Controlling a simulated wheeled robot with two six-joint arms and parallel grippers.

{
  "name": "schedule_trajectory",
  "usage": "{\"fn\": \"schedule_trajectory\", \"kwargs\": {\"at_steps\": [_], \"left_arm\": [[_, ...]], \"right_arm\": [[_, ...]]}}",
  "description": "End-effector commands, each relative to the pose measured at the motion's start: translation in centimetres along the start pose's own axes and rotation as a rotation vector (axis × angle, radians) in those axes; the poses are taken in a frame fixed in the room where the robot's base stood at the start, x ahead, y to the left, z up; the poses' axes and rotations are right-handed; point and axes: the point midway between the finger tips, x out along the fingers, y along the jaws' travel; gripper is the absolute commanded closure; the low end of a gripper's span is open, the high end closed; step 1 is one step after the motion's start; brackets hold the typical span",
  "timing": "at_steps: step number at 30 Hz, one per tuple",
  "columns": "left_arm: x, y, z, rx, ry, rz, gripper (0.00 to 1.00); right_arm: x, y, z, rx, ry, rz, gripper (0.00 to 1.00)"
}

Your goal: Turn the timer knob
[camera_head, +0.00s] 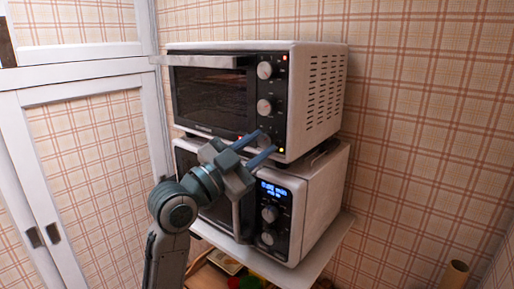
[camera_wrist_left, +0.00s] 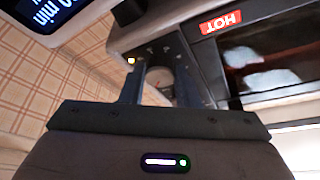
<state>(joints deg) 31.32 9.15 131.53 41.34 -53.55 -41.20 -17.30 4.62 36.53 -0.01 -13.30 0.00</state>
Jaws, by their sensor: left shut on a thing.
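The upper toaster oven (camera_head: 230,95) is white with a black front and a column of knobs at its right side. The top knob (camera_head: 264,70) and middle knob (camera_head: 264,106) are in plain view. My left gripper (camera_head: 264,142) is at the lowest knob, taken as the timer knob, and mostly hides it in the head view. In the left wrist view this round knob (camera_wrist_left: 159,78) sits between my two fingers, which are shut on it. The knob's exact angle is hard to read. My right gripper is not in view.
A second white oven (camera_head: 312,205) with a blue display (camera_head: 273,190) and two knobs stands directly below, close under my left gripper. Both stand on a white shelf (camera_head: 325,248). White cabinet doors (camera_head: 85,150) are at the left. The plaid wall at the right is open.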

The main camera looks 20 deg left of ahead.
Motion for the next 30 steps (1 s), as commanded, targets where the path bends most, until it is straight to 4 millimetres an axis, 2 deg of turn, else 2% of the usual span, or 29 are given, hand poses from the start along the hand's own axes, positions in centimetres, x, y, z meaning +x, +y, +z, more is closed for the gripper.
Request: {"fn": "schedule_trajectory", "kwargs": {"at_steps": [1,2,4,5,17,30], "left_arm": [[0.0,0.0,0.1,-0.001,-0.002,0.001,0.94],[0.0,0.0,0.1,-0.001,-0.002,0.001,0.66],[0.0,0.0,0.1,-0.001,-0.002,0.001,0.52],[0.0,0.0,0.1,-0.001,-0.001,0.001,0.50],[-0.6,0.0,0.1,0.001,-0.001,-0.001,0.50],[-6.0,0.1,0.3,0.005,-0.003,0.001,0.50]], "right_arm": [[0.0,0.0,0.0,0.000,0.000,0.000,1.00],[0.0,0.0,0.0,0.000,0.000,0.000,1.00],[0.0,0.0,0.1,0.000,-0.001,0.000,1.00],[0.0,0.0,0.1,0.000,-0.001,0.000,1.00],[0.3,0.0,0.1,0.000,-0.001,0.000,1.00],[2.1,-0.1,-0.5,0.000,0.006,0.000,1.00]]}}
